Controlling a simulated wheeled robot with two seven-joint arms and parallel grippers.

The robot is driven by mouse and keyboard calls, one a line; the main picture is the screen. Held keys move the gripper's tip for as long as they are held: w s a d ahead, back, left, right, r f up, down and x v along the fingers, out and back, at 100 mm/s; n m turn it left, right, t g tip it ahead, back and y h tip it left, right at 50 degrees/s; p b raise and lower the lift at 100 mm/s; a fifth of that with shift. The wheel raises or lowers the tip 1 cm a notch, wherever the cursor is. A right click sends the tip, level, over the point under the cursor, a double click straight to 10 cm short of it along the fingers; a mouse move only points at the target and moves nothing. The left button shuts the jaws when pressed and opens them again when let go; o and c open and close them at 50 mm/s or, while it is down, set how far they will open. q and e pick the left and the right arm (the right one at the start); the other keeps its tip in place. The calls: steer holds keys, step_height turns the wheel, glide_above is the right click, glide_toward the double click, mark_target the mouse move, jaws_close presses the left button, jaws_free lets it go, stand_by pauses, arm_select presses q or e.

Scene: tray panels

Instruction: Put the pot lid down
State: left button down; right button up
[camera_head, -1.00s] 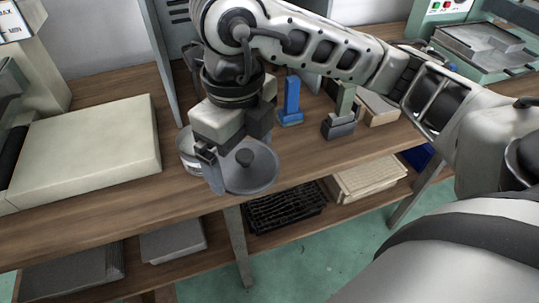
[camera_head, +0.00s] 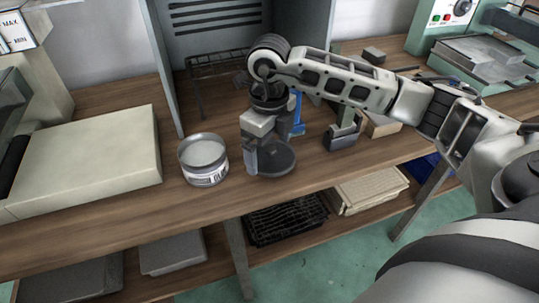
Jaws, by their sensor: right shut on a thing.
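The pot lid (camera_head: 279,159) is a dark grey disc with a raised rim, just right of the pot and low over the bench top. I cannot tell whether it touches the wood. My right gripper (camera_head: 250,168) points down and is shut on the lid at its left edge. The gripper's fingers hide part of the lid. My left gripper is not in view.
A large cream box (camera_head: 85,160) stands left of the pot. A blue stand (camera_head: 298,118) and a grey-green tool holder (camera_head: 341,138) stand close behind and right of the lid. The bench's front edge (camera_head: 290,184) lies just in front. Bare wood shows between pot and lid.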

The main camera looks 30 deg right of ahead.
mark_target(270, 158)
step_height(270, 158, down, 3)
steer(key=shift+r, duration=0.1)
steer(key=shift+f, duration=0.2)
steer(key=shift+f, duration=0.1)
steer(key=shift+f, duration=0.15)
steer(key=o, duration=0.6)
steer(key=shift+r+p, duration=0.3)
steer(key=shift+r, duration=0.1)
step_height(270, 158, up, 12)
steer(key=shift+f, duration=0.1)
